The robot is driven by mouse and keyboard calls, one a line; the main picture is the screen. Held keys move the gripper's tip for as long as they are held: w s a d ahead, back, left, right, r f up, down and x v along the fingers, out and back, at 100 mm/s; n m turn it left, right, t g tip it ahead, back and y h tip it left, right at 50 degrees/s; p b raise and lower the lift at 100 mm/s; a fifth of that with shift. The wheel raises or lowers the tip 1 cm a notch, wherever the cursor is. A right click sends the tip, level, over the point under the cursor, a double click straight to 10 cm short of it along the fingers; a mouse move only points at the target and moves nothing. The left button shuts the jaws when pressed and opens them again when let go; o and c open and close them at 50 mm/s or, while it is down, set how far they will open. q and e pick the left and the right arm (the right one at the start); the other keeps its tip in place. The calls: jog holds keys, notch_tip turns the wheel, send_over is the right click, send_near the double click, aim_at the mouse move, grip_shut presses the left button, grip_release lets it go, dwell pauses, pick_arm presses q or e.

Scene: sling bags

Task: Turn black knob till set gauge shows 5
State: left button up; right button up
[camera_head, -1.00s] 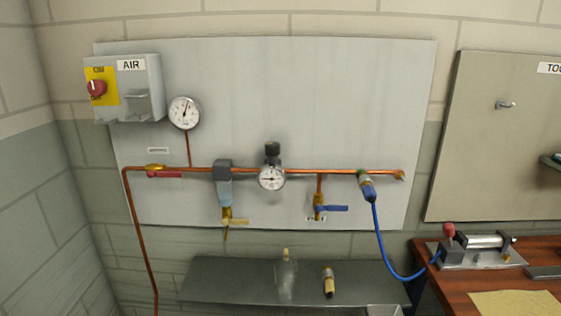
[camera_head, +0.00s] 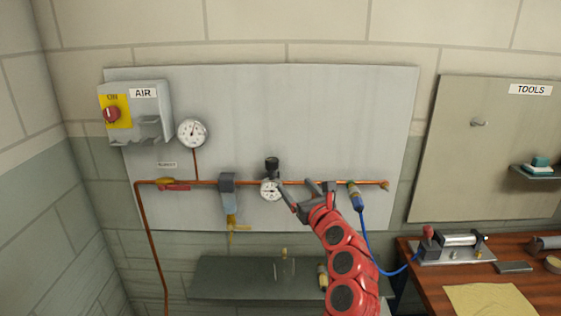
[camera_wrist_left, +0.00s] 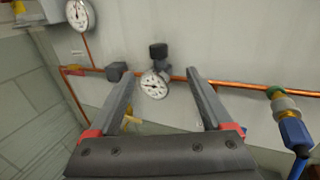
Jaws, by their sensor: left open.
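The black knob (camera_head: 271,163) sits upright on top of the regulator on the copper pipe. The small white set gauge (camera_head: 270,190) faces out just below it. Its needle seems to point left, but the figures are too small to read. My left gripper (camera_head: 293,182) is open and empty in front of the pipe, just right of the gauge in the head view. In the left wrist view, the knob (camera_wrist_left: 158,51) and gauge (camera_wrist_left: 154,84) show between and beyond the two open fingers (camera_wrist_left: 163,73), apart from them. My right gripper is not in view.
A larger gauge (camera_head: 192,132) and the AIR switch box (camera_head: 150,125) are at the left. A filter (camera_head: 228,195) hangs left of the regulator. A blue hose (camera_head: 362,230) hangs from a coupling right of my gripper. A shelf (camera_head: 225,275) is below.

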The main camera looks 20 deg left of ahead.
aim_at(274, 163)
pick_arm(q)
jog(key=p+x, duration=0.4)
jog(key=x, duration=1)
jog(key=shift+s+r, duration=0.1)
jog(key=shift+s, duration=0.05)
jog(key=shift+x, duration=0.85)
jog(key=shift+s+a, duration=0.1)
jog(key=shift+a, duration=0.05)
jog(key=c, duration=1.3)
jog(key=shift+p, duration=0.35)
grip_shut()
